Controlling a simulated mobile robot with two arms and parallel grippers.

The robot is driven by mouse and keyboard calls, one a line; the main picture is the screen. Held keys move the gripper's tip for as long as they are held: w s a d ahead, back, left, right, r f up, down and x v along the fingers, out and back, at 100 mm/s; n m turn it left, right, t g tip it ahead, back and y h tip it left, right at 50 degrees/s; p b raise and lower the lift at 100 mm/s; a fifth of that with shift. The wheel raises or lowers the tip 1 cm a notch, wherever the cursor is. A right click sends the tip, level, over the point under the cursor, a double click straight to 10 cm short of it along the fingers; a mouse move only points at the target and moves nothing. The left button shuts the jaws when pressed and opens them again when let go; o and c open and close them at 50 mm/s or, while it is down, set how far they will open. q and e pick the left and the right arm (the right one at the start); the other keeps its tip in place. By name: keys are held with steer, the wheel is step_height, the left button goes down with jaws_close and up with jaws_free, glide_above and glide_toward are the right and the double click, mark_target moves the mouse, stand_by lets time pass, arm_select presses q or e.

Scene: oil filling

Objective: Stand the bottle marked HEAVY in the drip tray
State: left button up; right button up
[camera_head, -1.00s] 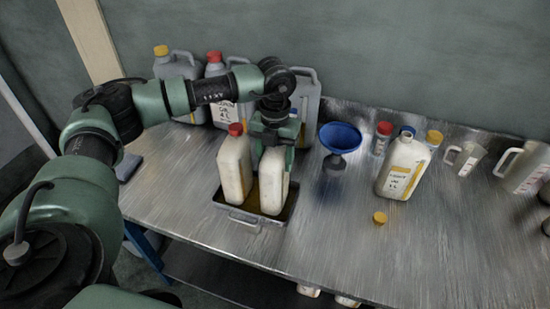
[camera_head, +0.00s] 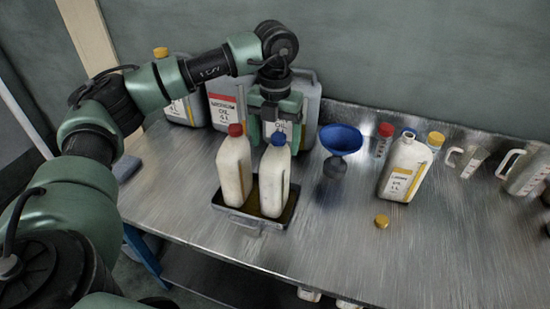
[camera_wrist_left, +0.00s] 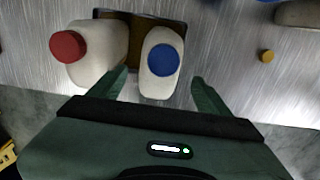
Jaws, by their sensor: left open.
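The drip tray (camera_head: 228,212) sits near the table's front edge. Two cream bottles stand upright in it: a red-capped one (camera_head: 234,170) on the left and a blue-capped one (camera_head: 272,178) on the right. No HEAVY marking is readable on either; their labels do not face the camera. My left gripper (camera_head: 277,130) is open above and behind the blue-capped bottle, holding nothing. In the left wrist view the blue cap (camera_wrist_left: 162,60) lies between the spread fingers, with the red cap (camera_wrist_left: 68,46) to the left. My right gripper is not in view.
Large grey cans (camera_head: 225,105) stand at the back, one behind my gripper. A blue funnel (camera_head: 341,138) is right of the tray. A labelled cream bottle (camera_head: 405,170), a loose yellow cap (camera_head: 382,221) and measuring jugs (camera_head: 525,168) are further right. The front right table is clear.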

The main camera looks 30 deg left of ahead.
arm_select(q)
step_height(320, 180, up, 5)
steer(key=shift+r+b, duration=0.15)
steer(key=shift+b, duration=0.2)
stand_by(0.4)
